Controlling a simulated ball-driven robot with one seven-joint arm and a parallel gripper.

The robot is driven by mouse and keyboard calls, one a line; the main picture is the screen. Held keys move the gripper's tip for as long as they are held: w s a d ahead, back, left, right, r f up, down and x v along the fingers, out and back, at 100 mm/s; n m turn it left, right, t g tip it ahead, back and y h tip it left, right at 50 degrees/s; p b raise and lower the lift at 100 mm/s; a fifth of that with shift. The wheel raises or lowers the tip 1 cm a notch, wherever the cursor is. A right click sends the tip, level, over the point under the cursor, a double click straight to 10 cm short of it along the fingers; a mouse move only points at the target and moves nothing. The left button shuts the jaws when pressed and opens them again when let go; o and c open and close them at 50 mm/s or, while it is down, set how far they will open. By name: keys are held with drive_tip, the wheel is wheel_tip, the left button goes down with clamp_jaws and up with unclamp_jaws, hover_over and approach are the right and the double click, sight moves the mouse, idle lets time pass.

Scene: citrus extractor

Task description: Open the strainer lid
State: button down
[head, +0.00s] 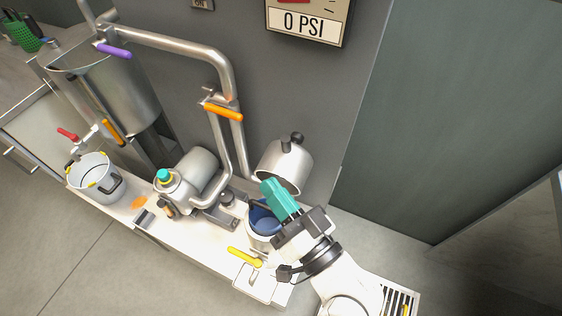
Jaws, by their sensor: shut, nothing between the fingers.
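The strainer lid (284,163) is a silver dome with dark knobs on top. It stands tilted up behind the strainer, off its opening. The strainer body (262,222) is a metal cylinder with a blue inside, partly hidden by my gripper. My gripper (270,184) has teal fingers, shut and empty, pointing up and left. Its fingertips overlap the lid's lower left edge in the head view; I cannot tell whether they touch. The hinge area is hidden.
A yellow-handled valve (244,257) sits in front of the strainer. A pump (190,178) and steel pipes (182,43) stand to the left. A pot (92,178) and a tall tank (107,93) are farther left. The floor at lower left is clear.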

wheel_tip(320, 180, up, 4)
drive_tip(key=s+a+m+t+h+b, duration=0.1)
drive_tip(key=a+m+t+h, duration=0.15)
drive_tip(key=m+t, duration=0.45)
drive_tip(key=m+g+h+b, duration=0.2)
drive_tip(key=m+h, duration=1.2)
drive_tip(key=m, duration=0.1)
approach(285, 147)
drive_tip(key=x, duration=0.7)
drive_tip(key=shift+p, duration=0.4)
